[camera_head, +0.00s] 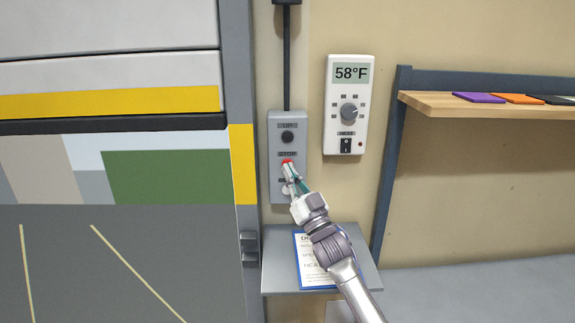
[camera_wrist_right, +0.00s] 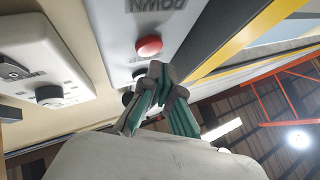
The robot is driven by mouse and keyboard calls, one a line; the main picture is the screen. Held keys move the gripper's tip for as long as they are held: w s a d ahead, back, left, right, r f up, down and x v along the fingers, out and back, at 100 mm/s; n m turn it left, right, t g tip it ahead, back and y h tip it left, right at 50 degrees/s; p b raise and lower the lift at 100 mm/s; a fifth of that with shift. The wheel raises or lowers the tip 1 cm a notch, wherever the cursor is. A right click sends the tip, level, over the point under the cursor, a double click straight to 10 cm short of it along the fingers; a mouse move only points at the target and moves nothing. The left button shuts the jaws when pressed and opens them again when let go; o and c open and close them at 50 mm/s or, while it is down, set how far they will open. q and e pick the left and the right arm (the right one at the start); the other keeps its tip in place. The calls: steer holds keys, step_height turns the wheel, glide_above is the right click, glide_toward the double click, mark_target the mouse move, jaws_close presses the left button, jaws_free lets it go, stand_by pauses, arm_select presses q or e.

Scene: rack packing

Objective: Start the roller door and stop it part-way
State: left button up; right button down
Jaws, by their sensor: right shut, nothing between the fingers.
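The roller door (camera_head: 110,65), white with a yellow band and a black bottom edge, is part-way up at the left. A painted-looking outdoor scene shows under it. The grey control box (camera_head: 275,185) hangs on the wall beside the door frame. It has a black upper button (camera_head: 287,137), a red middle button (camera_head: 286,161) and a lower button mostly hidden by my gripper. My right gripper (camera_head: 289,169) is shut and empty, its tips at the red button. In the right wrist view the fingertips (camera_wrist_right: 158,68) sit close beside the red button (camera_wrist_right: 148,46); contact cannot be told.
A thermostat (camera_head: 359,135) reading 58°F hangs right of the box. A small grey ledge (camera_head: 275,280) with a blue clipboard (camera_head: 311,272) lies below, under my right arm. A wooden shelf (camera_head: 440,103) with coloured flat items is at the right.

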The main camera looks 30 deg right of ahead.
steer(key=s+a, duration=0.1)
steer(key=s+p, duration=0.1)
steer(key=s+a+p, duration=0.1)
steer(key=s, duration=0.1)
steer(key=shift+s+a, duration=0.1)
steer(key=shift+a, duration=0.25)
stand_by(0.5)
